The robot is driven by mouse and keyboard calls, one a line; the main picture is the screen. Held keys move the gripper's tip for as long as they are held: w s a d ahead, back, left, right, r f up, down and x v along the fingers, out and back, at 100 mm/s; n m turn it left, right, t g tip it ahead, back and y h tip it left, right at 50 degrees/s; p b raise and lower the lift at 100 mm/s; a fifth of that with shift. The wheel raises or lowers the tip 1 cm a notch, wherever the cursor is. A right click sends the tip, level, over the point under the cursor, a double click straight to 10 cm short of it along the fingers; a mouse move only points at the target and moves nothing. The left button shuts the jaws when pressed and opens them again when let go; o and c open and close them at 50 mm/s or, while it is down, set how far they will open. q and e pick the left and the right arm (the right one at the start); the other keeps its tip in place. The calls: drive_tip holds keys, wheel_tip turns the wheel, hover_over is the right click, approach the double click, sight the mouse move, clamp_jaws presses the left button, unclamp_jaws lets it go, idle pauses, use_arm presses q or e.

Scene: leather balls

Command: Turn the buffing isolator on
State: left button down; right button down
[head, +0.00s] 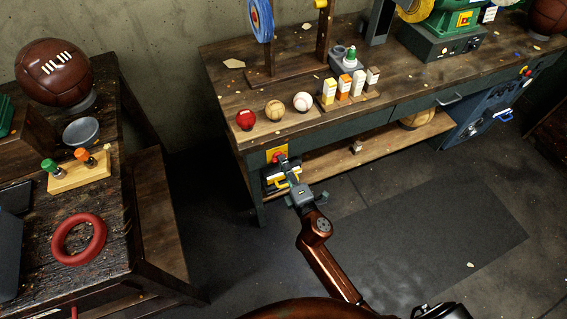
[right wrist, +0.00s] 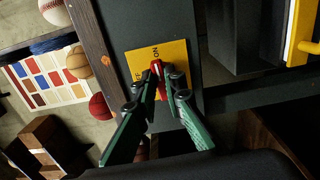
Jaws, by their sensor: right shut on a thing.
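The buffing isolator is a yellow plate (head: 270,155) with a red knob (head: 279,158) on the left front of the workbench. In the right wrist view the plate (right wrist: 138,58) carries the word ON and a partly hidden second word ending in F. The knob (right wrist: 157,68) has a white mark at its end close to the word ON. My right gripper (head: 289,178) reaches the plate from the front. In the right wrist view its green fingers (right wrist: 163,84) are shut on the knob, hiding its lower part. My left gripper is not in view.
The workbench top (head: 225,85) holds a red ball (head: 245,119), a tan ball (head: 274,110), a white ball (head: 302,101) and small boxes. A yellow handle (right wrist: 302,30) is beside the plate. A side table (head: 125,250) stands left, with open floor between.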

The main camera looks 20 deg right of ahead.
drive_tip(key=shift+f+m, duration=0.1)
drive_tip(key=shift+m, duration=0.3)
drive_tip(key=c, duration=2)
unclamp_jaws()
drive_tip(key=s, duration=1.2)
drive_tip(key=shift+d, duration=0.2)
